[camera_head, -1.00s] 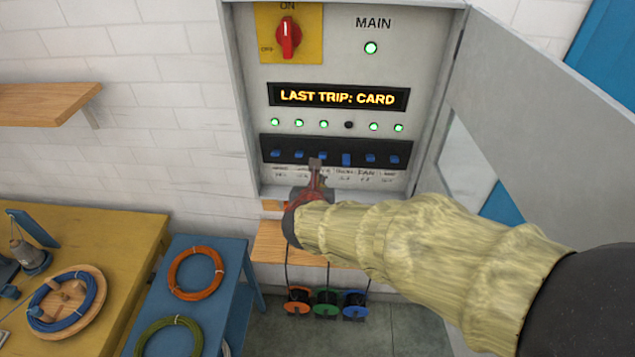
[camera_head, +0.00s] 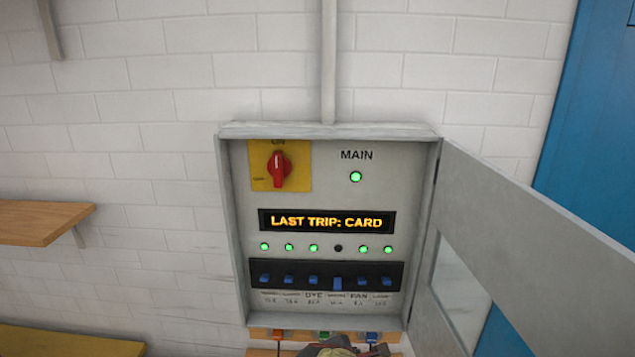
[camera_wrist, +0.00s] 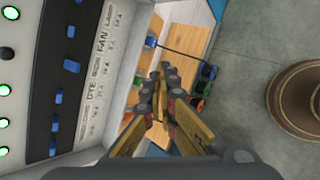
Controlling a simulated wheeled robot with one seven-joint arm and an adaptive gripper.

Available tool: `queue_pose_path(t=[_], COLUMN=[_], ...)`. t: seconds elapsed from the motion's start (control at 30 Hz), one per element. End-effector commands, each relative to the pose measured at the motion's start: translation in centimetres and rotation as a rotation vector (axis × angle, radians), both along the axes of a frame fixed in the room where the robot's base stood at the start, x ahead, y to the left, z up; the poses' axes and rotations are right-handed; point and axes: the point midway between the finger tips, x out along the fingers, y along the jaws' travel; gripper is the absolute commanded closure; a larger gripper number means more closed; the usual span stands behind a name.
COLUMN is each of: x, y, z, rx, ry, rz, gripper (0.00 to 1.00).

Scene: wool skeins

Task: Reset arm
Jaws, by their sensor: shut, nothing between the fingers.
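My gripper (camera_wrist: 162,72) is shut and empty in the wrist view, in front of and below the breaker panel (camera_wrist: 30,60). It is clear of the switches. In the head view only a dark top part of my gripper or wrist (camera_head: 335,349) shows at the bottom edge, below the panel. The panel (camera_head: 410,190) has a row of blue switches (camera_head: 313,281). The fourth blue switch (camera_head: 337,284) looks taller than the others, and the lamp (camera_head: 338,248) above it is dark. The other lamps are green. The display (camera_head: 327,221) reads "LAST TRIP: CARD".
The panel door (camera_head: 530,240) stands open to the right. A red rotary switch (camera_head: 279,168) points to ON. A wooden shelf (camera_head: 40,222) is on the left wall. In the wrist view a brown round object (camera_wrist: 300,100) stands on the grey floor (camera_wrist: 250,40).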

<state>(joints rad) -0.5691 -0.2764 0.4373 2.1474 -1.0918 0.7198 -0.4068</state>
Motion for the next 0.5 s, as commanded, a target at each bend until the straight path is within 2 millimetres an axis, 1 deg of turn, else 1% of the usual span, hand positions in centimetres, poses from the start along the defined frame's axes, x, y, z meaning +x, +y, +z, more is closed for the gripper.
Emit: queue_pose_path(t=[0.03,0.07,0.1,0.17,0.2,0.3,0.4,0.5], x=[-1.6,-2.7,-4.3,-6.6,-8.2,-11.9,-15.0,-17.5], y=[-1.7,-2.5,-3.5,-4.8,-5.5,-6.5,-6.8,-6.8], z=[0.0,-0.1,-0.2,-0.3,-0.4,-0.5,-0.2,0.4], rx=[0.087,0.144,0.219,0.332,0.406,0.594,0.775,0.951], ry=[0.0,0.002,0.006,0.011,0.014,0.022,0.028,0.026], rz=[-0.134,-0.218,-0.332,-0.501,-0.611,-0.875,-1.099,-1.276], gripper=[1.0,1.0,1.0,1.0,1.0,1.0,1.0,1.0])
